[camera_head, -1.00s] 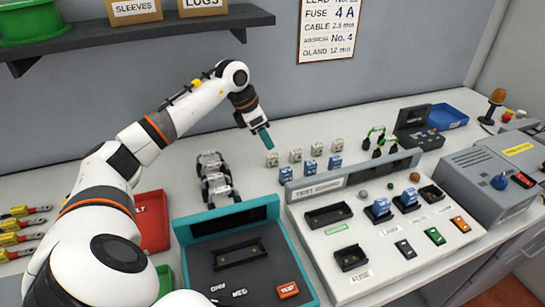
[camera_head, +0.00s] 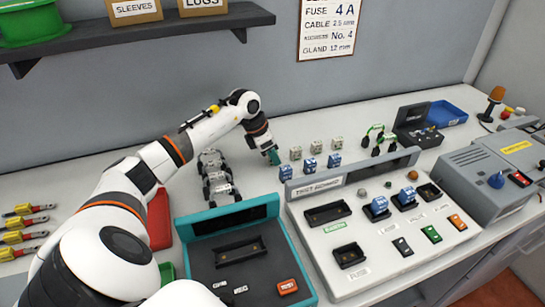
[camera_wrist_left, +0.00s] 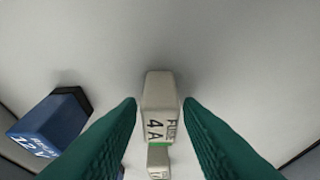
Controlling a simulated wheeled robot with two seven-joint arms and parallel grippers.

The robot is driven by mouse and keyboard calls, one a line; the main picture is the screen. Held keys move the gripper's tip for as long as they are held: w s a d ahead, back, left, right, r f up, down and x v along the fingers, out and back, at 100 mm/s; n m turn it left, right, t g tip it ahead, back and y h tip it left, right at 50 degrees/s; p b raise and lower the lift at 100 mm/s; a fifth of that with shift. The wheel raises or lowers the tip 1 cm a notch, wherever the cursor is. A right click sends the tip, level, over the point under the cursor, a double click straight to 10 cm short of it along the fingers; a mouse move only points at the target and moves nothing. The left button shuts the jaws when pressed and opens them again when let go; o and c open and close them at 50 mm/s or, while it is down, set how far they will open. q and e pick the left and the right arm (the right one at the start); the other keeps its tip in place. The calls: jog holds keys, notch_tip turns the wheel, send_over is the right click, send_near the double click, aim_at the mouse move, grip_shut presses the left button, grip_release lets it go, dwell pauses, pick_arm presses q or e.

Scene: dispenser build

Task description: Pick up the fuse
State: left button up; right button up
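A white fuse (camera_wrist_left: 160,92) marked "FUSE 4A" stands on the table between the teal fingers of my left gripper (camera_wrist_left: 160,104) in the left wrist view. The fingers are open, with a gap on each side of the fuse. In the head view my left gripper (camera_head: 274,157) is low at the left end of the white block row and hides the block there. Several more white blocks (camera_head: 316,147) stand to its right, their labels too small to read. My right gripper is not in view.
Blue blocks (camera_head: 309,164) stand in front of the white row; one (camera_wrist_left: 48,122) is left of the fingers in the wrist view. The teal-framed tester (camera_head: 226,219) and white test panel (camera_head: 375,265) are nearer. A wall card (camera_head: 329,29) reads "FUSE 4 A".

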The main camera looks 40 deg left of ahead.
pick_arm(q)
grip_shut()
